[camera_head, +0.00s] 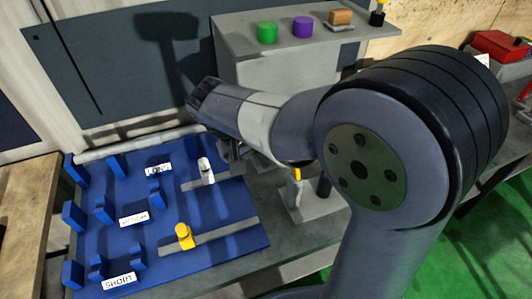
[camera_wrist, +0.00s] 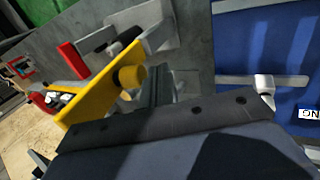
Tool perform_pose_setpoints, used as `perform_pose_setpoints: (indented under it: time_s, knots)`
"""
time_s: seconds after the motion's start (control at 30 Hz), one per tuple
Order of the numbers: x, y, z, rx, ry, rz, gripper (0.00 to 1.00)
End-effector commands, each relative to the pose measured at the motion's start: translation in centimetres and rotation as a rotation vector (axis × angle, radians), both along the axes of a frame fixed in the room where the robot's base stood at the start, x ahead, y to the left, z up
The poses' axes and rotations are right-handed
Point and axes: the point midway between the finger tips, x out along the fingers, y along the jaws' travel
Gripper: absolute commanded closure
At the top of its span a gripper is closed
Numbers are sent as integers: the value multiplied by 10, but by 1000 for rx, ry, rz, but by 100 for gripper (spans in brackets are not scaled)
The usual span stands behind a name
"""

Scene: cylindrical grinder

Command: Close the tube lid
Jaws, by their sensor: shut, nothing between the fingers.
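A blue board (camera_head: 120,225) lies on the bench at the lower left, with blue upright blocks and size labels. A white piece (camera_head: 206,170) stands on a grey strip at its back right; it also shows in the wrist view (camera_wrist: 264,84). A yellow knob (camera_head: 184,236) stands on a second grey strip nearer the front. I cannot tell which part is the tube lid. My gripper (camera_head: 232,160) is shut and empty, beside the board's back right edge, close to the white piece. My arm hides part of the bench behind it.
A yellow part with a round knob (camera_wrist: 130,78) shows in the wrist view. A red box (camera_head: 497,45) stands at the far right.

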Motion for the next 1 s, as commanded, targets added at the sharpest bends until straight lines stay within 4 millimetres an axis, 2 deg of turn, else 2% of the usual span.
perform_pose_setpoints:
  time_s: [0.13,1.0]
  knots:
    - [2,-9,2,0,1,-2,100]
    - [-5,-18,9,73,21,-2,100]
